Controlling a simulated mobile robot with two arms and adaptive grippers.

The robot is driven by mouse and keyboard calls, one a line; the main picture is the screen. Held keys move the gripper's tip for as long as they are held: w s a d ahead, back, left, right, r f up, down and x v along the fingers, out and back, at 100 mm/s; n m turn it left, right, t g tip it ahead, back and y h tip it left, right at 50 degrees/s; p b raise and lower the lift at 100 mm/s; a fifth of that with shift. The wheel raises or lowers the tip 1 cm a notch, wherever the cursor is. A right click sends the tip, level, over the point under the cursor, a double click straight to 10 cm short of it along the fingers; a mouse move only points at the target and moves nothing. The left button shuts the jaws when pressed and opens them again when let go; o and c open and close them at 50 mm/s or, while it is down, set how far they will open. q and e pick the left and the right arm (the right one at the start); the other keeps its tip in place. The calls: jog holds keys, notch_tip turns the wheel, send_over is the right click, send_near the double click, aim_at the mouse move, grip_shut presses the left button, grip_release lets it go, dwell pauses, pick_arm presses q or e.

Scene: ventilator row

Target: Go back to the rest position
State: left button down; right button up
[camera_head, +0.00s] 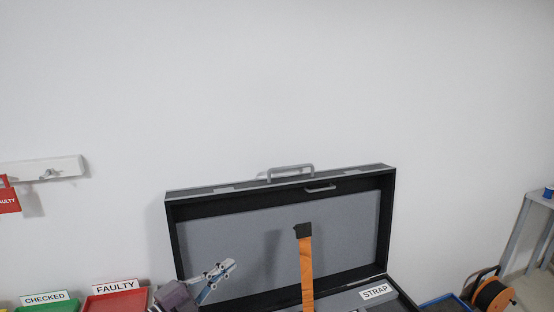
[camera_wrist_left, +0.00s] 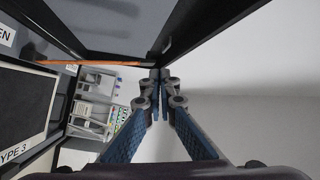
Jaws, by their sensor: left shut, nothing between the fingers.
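My left gripper (camera_head: 230,266) is at the lower left of the open case in the head view, in front of the raised lid (camera_head: 270,235). Its blue fingers point up and to the right. In the left wrist view its fingertips (camera_wrist_left: 160,78) meet and hold nothing. My right gripper is in neither view. No mark for a rest position shows.
An orange strap (camera_head: 306,270) stands up before the lid, beside the STRAP label (camera_head: 375,291). The red FAULTY tray (camera_head: 116,302) and green CHECKED tray (camera_head: 50,306) are at lower left. A cable reel (camera_head: 492,295) is at lower right. The wall above is bare.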

pick_arm(q)
jog(key=s+a+f+n+g+y, duration=0.1)
jog(key=s+a+f+n+y, duration=0.2)
jog(key=s+f+n+y, duration=0.4)
jog(key=s+a+f+n+g+y, duration=0.1)
jog(key=s+a+f+n+y, duration=0.2)
jog(key=s+f+n+y, duration=0.35)
jog(key=s+f+n+g, duration=0.2)
jog(key=s+g, duration=0.1)
jog(key=s, duration=0.6)
jog(key=s+a+f+n+g+h, duration=0.1)
jog(key=s+f+n+g, duration=0.15)
jog(key=s, duration=0.65)
jog(key=s+f+n+g, duration=0.2)
jog(key=s+f+g, duration=0.15)
jog(key=s, duration=0.55)
notch_tip(320, 180, down, 26)
jog(key=s+g, duration=0.1)
jog(key=s, duration=0.1)
jog(key=s+a+f+g, duration=0.1)
jog(key=s+a+f, duration=0.2)
jog(key=s+f, duration=1.2)
jog(key=shift+s+f, duration=0.35)
jog(key=shift+s, duration=0.45)
